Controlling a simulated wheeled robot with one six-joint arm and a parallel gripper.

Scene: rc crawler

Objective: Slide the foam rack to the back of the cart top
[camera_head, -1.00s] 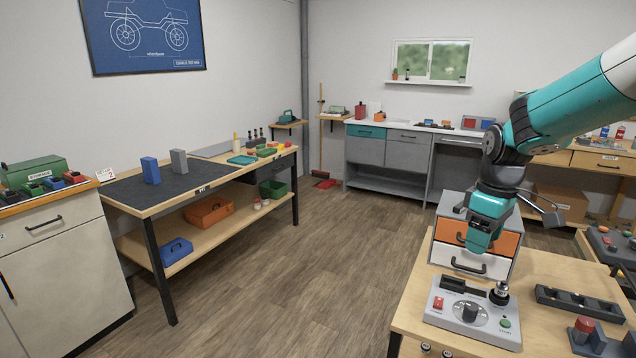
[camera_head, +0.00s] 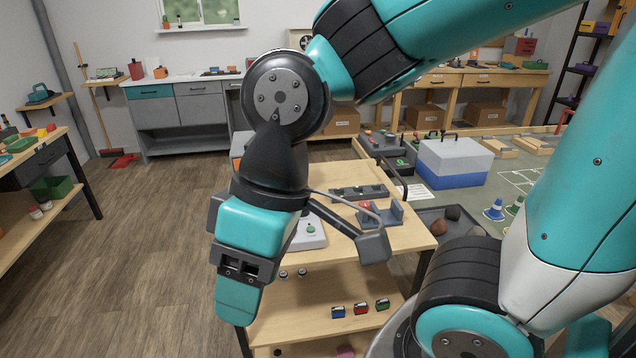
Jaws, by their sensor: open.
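The wooden cart top (camera_head: 412,236) is right of center, partly hidden by my arm. A long dark grey rack with slots (camera_head: 358,192), which looks like the foam rack, lies across it toward the far side. A grey holder with a red piece (camera_head: 382,213) sits in front of the rack. My gripper (camera_head: 238,300) hangs in front of the cart's left side, apart from the rack and nearer to me. It is open, with nothing seen in it; its jaws are seen poorly from this angle.
A control box (camera_head: 309,237) on the cart top is mostly hidden behind my gripper. Small blue, red and green items (camera_head: 361,309) lie on the lower shelf. Floor at left is clear.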

